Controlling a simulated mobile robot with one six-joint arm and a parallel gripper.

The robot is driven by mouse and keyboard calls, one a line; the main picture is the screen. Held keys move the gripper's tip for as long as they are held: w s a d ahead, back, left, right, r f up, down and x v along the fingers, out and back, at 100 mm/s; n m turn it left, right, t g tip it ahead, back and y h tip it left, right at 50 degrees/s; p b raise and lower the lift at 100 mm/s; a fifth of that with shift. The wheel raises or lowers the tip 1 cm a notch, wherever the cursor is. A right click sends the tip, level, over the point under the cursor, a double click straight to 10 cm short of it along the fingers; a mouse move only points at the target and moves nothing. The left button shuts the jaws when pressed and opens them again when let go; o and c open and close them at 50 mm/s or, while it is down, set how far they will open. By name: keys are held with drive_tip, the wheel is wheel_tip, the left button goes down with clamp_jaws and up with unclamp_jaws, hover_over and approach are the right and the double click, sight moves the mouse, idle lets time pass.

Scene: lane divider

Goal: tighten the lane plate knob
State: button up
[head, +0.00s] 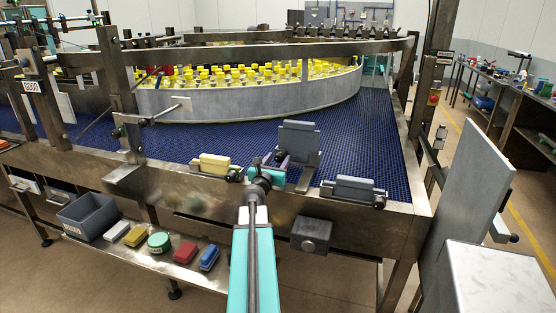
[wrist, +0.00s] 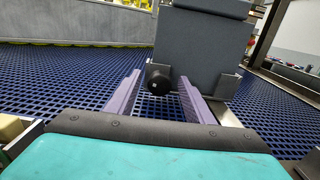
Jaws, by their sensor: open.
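The lane plate (head: 299,138) is an upright grey panel on the blue conveyor mat, straight ahead of my arm. In the wrist view the plate (wrist: 195,48) fills the upper middle, seated in a metal bracket. Its black round knob (wrist: 157,79) faces me at the plate's lower left. My gripper (wrist: 160,76) is open, with one purple finger on each side of the knob. Gaps show between the knob and both fingers, and I cannot tell how far the tips reach past it. In the head view my gripper (head: 268,158) is in front of the plate and its knob is hard to make out.
A cream block (head: 214,163) stands left of my gripper and a low grey block (head: 354,189) stands right, both at the conveyor's near edge. A shelf below holds a grey bin (head: 88,217) and several coloured pieces. Yellow-capped bottles (head: 240,75) stand behind a curved wall.

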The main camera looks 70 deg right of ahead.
drive_tip(key=c, duration=1.1)
drive_tip(key=shift+o, duration=0.2)
drive_tip(key=shift+f, duration=0.1)
drive_tip(key=shift+f+m+b, duration=0.1)
drive_tip(key=shift+m+b, duration=0.5)
drive_tip(key=shift+b, duration=0.25)
drive_tip(key=shift+m+b, duration=1.45)
drive_tip(key=shift+m, duration=0.25)
